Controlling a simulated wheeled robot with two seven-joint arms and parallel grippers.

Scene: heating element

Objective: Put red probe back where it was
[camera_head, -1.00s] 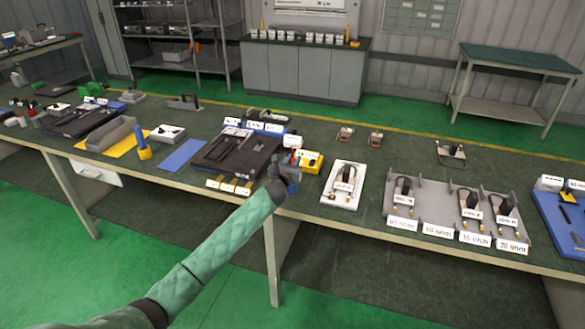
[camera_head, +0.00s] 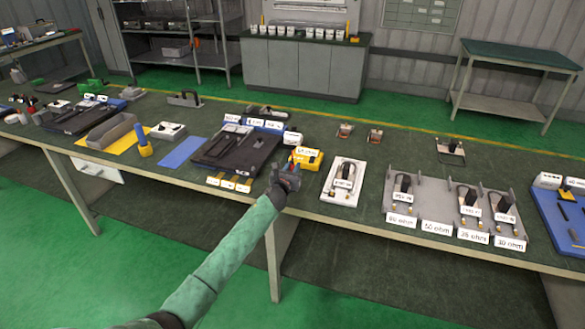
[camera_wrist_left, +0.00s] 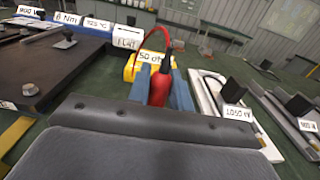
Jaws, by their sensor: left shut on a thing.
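My left gripper (camera_head: 289,178) is over the front part of the workbench, near the yellow meter. In the left wrist view its two blue fingers (camera_wrist_left: 169,92) are shut on the red probe (camera_wrist_left: 160,84). The probe's black upper end and red cable (camera_wrist_left: 172,43) point away toward the yellow meter. The yellow meter (camera_head: 309,160) lies just beyond the gripper; it also shows in the left wrist view (camera_wrist_left: 131,70), with a white label partly hidden by the probe. My right gripper is in neither view.
A dark plate fixture (camera_head: 236,152) lies left of the gripper. A white tray with a heating element (camera_head: 333,193) lies to the right, then a grey rack (camera_head: 429,190) with labelled elements. A blue mat (camera_head: 182,153) and a blue tray (camera_head: 555,222) are farther out.

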